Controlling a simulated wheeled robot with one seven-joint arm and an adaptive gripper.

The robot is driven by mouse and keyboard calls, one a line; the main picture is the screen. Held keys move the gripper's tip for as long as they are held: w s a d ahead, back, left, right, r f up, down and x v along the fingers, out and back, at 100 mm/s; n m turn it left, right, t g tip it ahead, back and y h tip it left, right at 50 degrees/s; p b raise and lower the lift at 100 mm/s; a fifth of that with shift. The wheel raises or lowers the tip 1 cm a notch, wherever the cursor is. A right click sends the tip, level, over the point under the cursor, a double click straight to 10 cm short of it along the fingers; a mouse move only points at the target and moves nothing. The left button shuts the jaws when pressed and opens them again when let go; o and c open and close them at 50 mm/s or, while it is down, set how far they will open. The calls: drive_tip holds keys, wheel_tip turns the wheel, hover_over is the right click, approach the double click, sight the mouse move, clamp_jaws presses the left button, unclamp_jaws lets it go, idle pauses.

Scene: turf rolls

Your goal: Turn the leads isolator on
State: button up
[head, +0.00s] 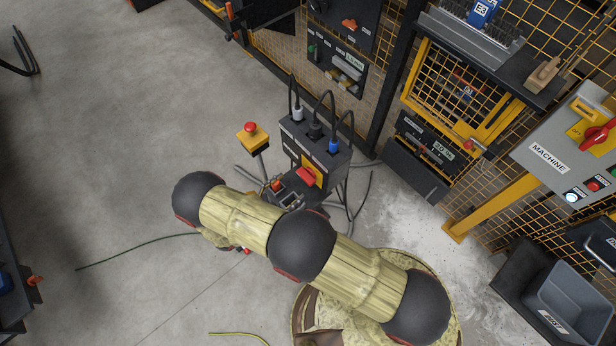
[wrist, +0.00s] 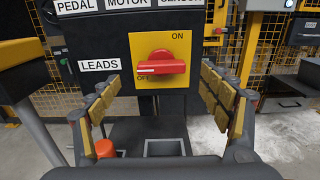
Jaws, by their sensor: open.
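The leads isolator is a red rotary handle (wrist: 163,66) on a yellow plate, on the front of a dark box labelled LEADS. The handle lies about level, its left end by the OFF mark; ON is at the plate's upper right. In the head view the red handle (head: 306,175) shows on the box, beyond my arm. My gripper (wrist: 160,80) is open in the wrist view, one padded finger on each side of the handle, with clear gaps. No contact shows. I cannot make out the gripper clearly in the head view.
Three plugged leads (head: 316,130) rise from the box top. A red stop button on a yellow box (head: 252,135) stands left of it. A grey MACHINE panel (head: 575,150) with another red handle is at the right. Mesh fencing runs behind; the floor at left is mostly clear.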

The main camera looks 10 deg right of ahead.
sight(303, 179)
drive_tip(key=x, duration=0.7)
drive_tip(key=shift+w+d, duration=0.1)
drive_tip(key=shift+d, duration=0.2)
drive_tip(key=c, duration=1.2)
drive_tip(key=shift+o, duration=0.2)
